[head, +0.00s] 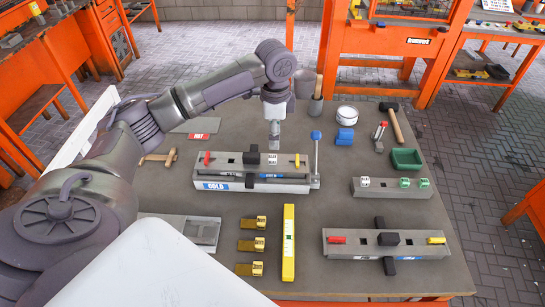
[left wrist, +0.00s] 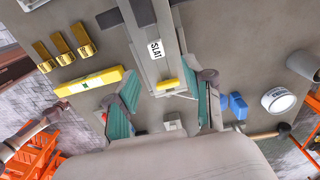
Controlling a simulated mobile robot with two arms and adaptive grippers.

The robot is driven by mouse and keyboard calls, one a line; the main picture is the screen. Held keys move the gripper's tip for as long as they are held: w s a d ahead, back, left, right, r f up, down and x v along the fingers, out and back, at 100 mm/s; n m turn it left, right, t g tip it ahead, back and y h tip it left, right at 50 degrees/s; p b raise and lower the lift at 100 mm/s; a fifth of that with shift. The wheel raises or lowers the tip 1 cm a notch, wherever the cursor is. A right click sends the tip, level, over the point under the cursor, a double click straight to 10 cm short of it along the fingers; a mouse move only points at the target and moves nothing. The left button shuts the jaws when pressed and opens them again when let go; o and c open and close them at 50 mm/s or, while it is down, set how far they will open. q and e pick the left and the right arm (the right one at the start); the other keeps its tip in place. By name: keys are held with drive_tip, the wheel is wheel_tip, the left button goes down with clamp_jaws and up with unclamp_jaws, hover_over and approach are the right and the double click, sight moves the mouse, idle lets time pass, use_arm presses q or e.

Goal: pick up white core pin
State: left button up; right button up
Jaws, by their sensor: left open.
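No piece can be clearly told as the white core pin. A small white block marked SLAT (head: 272,159) sits on the blue-labelled COLD mould (head: 215,173); its label also shows in the left wrist view (left wrist: 156,49). Another white SLAT block (head: 365,182) stands at the left of a grey rack (head: 390,190). My left gripper (head: 274,148) points down above the COLD mould, close to the SLAT block in the picture. In the left wrist view my left gripper (left wrist: 165,90) is open and empty, with a yellow pin (left wrist: 167,84) showing between its fingers. My right gripper is out of view.
A tall lever with a blue knob (head: 316,135) rises at the mould's right end. A yellow level (head: 288,243), brass clips (head: 252,245), a second mould (head: 385,245), a blue roll (head: 345,137) and a mallet (head: 392,122) lie around. Bare table shows between them.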

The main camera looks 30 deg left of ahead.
sight(274, 157)
use_arm(q)
wheel_tip(274, 157, down, 2)
drive_tip(key=shift+w+a+f, duration=0.1)
drive_tip(key=shift+a, duration=0.05)
drive_tip(key=shift+f, duration=0.25)
drive_tip(key=f, duration=0.1)
drive_tip(key=f+p, duration=0.2)
drive_tip(key=f, duration=0.1)
drive_tip(key=shift+s+d+f, duration=0.1)
drive_tip(key=shift+s+d, duration=0.1)
drive_tip(key=shift+s, duration=0.15)
drive_tip(key=shift+f, duration=0.45)
drive_tip(key=shift+c, duration=0.2)
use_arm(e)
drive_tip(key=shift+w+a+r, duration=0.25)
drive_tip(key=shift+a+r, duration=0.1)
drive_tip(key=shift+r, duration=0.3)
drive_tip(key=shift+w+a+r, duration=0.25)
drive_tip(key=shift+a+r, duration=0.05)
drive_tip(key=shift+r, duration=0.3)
use_arm(q)
clamp_jaws()
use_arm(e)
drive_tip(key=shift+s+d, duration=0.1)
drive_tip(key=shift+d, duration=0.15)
